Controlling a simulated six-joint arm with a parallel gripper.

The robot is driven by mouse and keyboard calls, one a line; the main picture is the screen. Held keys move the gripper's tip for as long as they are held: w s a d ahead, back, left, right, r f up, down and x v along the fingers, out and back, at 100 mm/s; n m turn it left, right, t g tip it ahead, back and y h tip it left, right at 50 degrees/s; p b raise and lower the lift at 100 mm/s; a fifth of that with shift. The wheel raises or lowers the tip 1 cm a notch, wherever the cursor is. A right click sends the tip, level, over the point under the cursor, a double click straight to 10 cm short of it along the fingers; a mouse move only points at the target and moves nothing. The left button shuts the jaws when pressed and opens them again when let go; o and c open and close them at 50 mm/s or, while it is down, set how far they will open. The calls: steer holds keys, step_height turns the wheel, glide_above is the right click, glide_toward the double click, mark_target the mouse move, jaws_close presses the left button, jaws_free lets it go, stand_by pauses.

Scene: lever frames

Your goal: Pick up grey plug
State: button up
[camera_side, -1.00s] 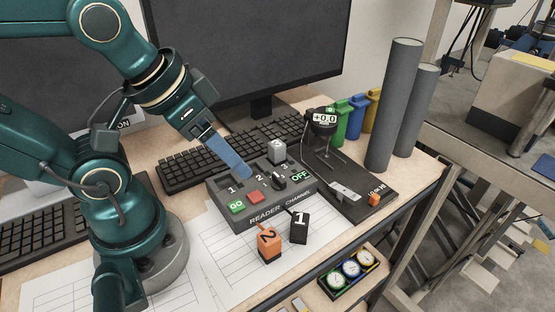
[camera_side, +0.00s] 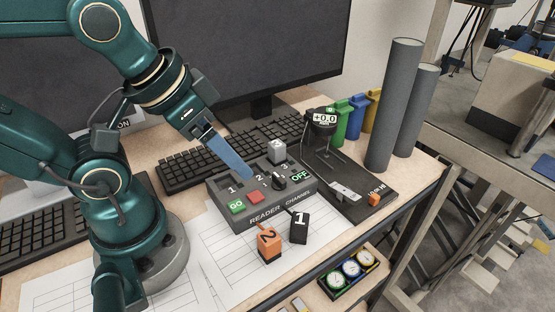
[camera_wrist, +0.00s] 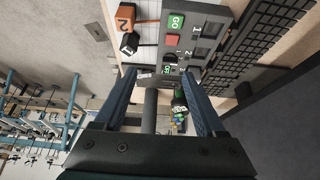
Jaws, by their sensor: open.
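The grey plug (camera_side: 276,151) is a small light block marked 3. It sits upright at the back of the dark reader box (camera_side: 247,217), by the third slot position. I cannot make it out clearly in the wrist view. My gripper (camera_side: 249,176) has blue fingers and shows in front of the reader near slots 1 and 2, left of the grey plug; its height is hard to judge. In the wrist view my gripper (camera_wrist: 158,73) is open with nothing between its fingertips, and the reader box (camera_wrist: 204,13) lies beyond them.
An orange plug 2 (camera_side: 269,243) and a black plug 1 (camera_side: 300,226) lie in front of the reader. A keyboard (camera_side: 215,155) and monitor (camera_side: 250,50) stand behind.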

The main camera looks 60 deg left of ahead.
steer(key=w+a+r+m, duration=0.1)
steer(key=w+r, duration=0.3)
steer(key=g, duration=0.4)
glide_toward(277, 143)
steer(key=d, duration=0.3)
steer(key=shift+n+g, duration=0.5)
steer(key=shift+g, duration=0.3)
steer(key=a+f, duration=0.1)
steer(key=w+a+f, duration=0.1)
steer(key=f, duration=0.3)
steer(key=shift+w+a, duration=0.15)
steer(key=shift+a, duration=0.25)
steer(key=shift+f, duration=2.55)
jaws_close()
